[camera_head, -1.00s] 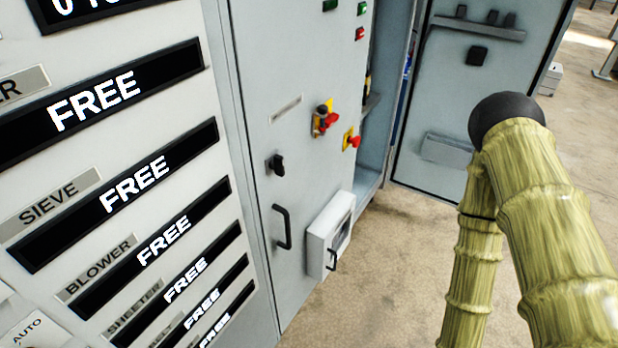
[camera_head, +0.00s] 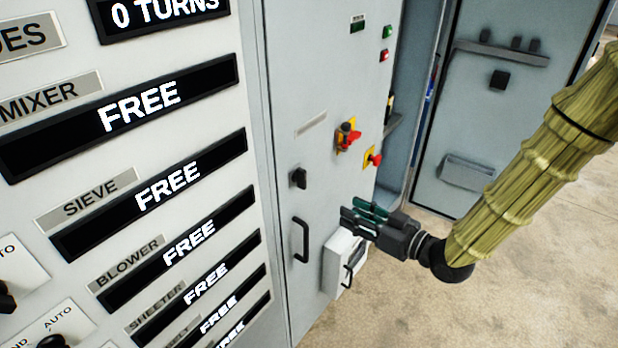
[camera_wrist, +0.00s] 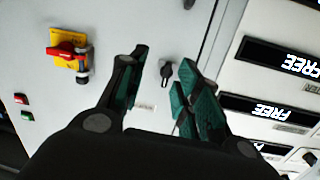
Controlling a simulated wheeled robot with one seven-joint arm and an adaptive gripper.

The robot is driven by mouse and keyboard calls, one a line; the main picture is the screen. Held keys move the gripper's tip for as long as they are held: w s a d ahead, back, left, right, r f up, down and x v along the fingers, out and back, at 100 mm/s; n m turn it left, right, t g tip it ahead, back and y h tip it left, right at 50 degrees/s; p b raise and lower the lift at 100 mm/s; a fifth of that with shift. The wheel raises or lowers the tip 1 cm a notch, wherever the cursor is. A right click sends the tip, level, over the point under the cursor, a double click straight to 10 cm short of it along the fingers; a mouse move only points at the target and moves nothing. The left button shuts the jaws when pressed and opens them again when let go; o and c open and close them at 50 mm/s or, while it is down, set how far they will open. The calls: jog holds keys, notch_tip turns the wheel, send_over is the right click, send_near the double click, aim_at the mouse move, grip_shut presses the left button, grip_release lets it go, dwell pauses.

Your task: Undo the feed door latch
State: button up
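A black turn latch (camera_head: 299,178) sits on the grey cabinet door (camera_head: 318,155), above a black pull handle (camera_head: 301,240). No label names the feed door, so I cannot be sure this is its latch. In the wrist view the latch (camera_wrist: 165,74) shows beyond the gap between my fingertips. My gripper (camera_head: 348,214), with green finger pads, is open and empty. In the head view it is to the right of the latch and a little lower, apart from it. The open fingers also show in the wrist view (camera_wrist: 163,64).
A white box with a handle (camera_head: 337,262) juts out below my gripper. At left is a display panel (camera_head: 220,225). An open cabinet door (camera_head: 470,130) stands behind.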

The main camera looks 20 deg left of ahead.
jog(key=n+g+y, duration=0.1)
jog(key=n+y, duration=0.1)
send_near(306, 176)
jog(key=p+x, duration=0.4)
jog(key=x, duration=0.5)
jog(key=shift+r, duration=0.1)
grip_shut()
